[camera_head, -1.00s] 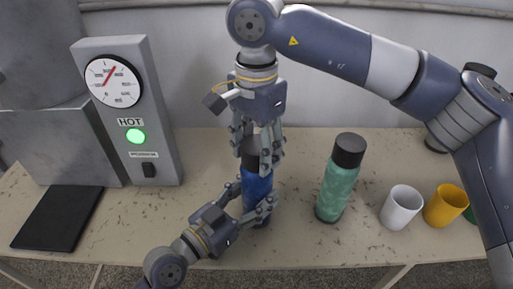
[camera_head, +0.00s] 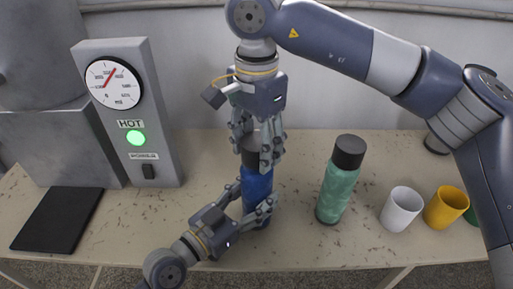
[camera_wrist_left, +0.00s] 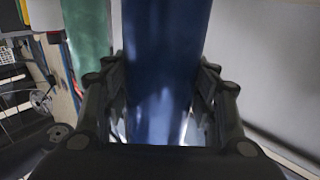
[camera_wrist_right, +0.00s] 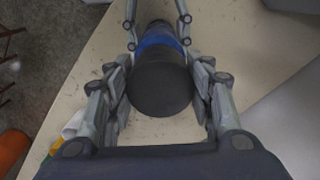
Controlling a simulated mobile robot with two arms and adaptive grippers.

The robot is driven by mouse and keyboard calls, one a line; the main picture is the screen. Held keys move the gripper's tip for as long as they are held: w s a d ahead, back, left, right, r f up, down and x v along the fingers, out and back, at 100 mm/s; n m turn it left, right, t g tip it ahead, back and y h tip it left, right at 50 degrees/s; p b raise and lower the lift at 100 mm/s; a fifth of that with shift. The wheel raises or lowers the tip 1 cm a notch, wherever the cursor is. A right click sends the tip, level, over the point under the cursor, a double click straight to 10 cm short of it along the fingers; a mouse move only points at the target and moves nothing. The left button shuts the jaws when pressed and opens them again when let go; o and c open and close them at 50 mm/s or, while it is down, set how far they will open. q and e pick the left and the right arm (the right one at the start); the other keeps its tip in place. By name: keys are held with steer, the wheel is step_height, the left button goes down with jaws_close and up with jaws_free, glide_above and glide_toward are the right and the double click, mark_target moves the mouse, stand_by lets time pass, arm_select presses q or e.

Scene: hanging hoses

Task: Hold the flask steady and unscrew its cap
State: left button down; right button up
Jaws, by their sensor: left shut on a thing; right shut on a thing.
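The blue flask (camera_head: 257,187) stands upright on the table with its dark cap (camera_head: 249,158) on top. My left gripper (camera_head: 254,212) reaches in low from the left and is shut around the flask's body; the blue body (camera_wrist_left: 163,70) fills the middle of the left wrist view between the fingers. My right gripper (camera_head: 257,152) points down from above and is shut on the cap. The right wrist view shows the round cap (camera_wrist_right: 160,88) between its fingers, with a bit of blue body beyond. The fingers partly hide the cap in the head view.
A green flask (camera_head: 338,185) with a dark cap stands to the right. Further right are a white cup (camera_head: 401,209) and a yellow cup (camera_head: 446,206). At the left is a grey machine with a dial (camera_head: 115,84), a lit green HOT lamp (camera_head: 135,138) and a black mat (camera_head: 58,219).

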mark_target(256, 141)
steer(key=shift+r, duration=0.5)
steer(key=shift+r, duration=2)
arm_select(q)
steer(key=c, duration=0.6)
jaws_free()
steer(key=shift+o, duration=0.2)
steer(key=shift+s+a+f, duration=0.1)
steer(key=shift+s+a, duration=0.3)
steer(key=v, duration=1.1)
